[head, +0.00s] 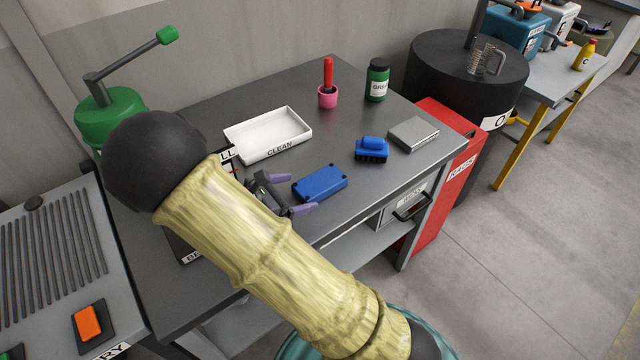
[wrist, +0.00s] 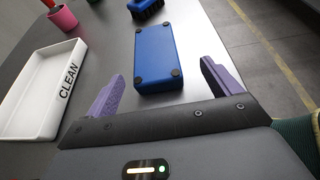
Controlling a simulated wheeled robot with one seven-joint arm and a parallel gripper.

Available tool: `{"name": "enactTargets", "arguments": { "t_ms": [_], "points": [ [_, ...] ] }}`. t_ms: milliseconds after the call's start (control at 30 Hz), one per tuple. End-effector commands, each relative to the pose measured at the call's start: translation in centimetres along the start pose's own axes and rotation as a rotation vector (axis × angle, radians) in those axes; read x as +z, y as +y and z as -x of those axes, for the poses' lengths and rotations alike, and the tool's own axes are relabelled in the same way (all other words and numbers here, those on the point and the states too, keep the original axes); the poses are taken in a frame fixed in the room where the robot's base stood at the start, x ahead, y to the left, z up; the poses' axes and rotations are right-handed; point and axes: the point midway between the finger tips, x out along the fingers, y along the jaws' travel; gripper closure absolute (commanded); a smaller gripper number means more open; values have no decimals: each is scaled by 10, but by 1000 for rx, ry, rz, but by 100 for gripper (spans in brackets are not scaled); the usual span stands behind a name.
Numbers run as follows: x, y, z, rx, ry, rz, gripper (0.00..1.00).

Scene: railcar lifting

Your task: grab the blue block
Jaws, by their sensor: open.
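The blue block (head: 320,183) lies flat on the dark grey table, near its front edge. It is a rectangular slab with small dark round spots at its corners. In the wrist view the blue block (wrist: 156,57) is ahead of the jaws, lying between the lines of the two fingers. My gripper (head: 282,194) has purple fingers and is open and empty, just left of the block in the head view. In the wrist view my gripper (wrist: 162,82) shows its fingers spread wider than the block. My arm covers part of the table in the head view.
A white CLEAN tray (head: 268,134) sits behind the block. A blue brush (head: 372,150) and a grey metal box (head: 413,134) lie to its right. A pink cup (head: 327,97) and a green bottle (head: 377,80) stand farther back.

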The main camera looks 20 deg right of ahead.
Motion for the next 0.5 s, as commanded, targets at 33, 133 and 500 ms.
{"name": "enactTargets", "arguments": {
  "t_ms": [33,133,500],
  "points": [
    [0,0,-2,0,0,0,11],
    [0,0,-1,1,1,0,11],
    [-2,4,-20,-3,-2,0,11]
  ]
}}
